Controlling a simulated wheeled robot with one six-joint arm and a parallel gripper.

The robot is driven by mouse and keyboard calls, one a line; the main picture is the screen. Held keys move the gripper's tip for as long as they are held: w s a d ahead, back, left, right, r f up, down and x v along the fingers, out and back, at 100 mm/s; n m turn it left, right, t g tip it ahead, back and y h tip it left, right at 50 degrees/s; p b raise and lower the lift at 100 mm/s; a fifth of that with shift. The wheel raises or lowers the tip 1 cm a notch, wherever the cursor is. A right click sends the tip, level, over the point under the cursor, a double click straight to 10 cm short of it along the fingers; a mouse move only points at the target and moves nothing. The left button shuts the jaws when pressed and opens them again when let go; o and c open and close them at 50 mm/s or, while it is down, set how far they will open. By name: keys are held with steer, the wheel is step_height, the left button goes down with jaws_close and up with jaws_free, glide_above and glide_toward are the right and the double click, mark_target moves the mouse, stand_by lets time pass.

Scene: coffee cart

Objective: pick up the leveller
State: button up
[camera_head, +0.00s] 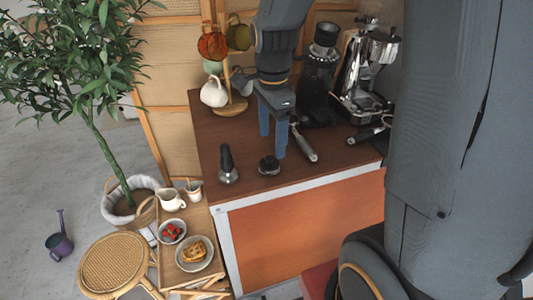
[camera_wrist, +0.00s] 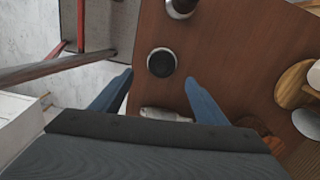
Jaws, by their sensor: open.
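The leveller, a short dark round puck (camera_head: 269,165), sits on the brown cart top near its front edge. In the wrist view it is a black disc with a pale rim (camera_wrist: 161,62), centred just beyond and between the fingertips. My gripper (camera_head: 272,145) points down with its two blue fingers apart and nothing between them. In the wrist view my gripper (camera_wrist: 159,77) has a wide gap between its fingers, with the leveller apart from both. In the head view the fingers appear just behind and above the leveller.
A tamper (camera_head: 228,166) stands left of the leveller. A portafilter (camera_head: 306,146) lies close on the right. A mug tree (camera_head: 231,105), grinder (camera_head: 319,80) and espresso machine (camera_head: 362,85) stand at the back. The cart's front edge is close to the leveller.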

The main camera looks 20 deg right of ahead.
mark_target(270, 157)
steer(key=shift+w+f, duration=0.1)
steer(key=shift+f, duration=0.2)
steer(key=shift+a+f+p, duration=0.2)
steer(key=shift+f+p, duration=0.25)
steer(key=shift+f, duration=0.95)
steer(key=shift+f+p, duration=0.7)
steer(key=shift+f, duration=1.45)
steer(key=c, duration=1.3)
steer(key=shift+o, duration=0.2)
steer(key=shift+r, duration=0.1)
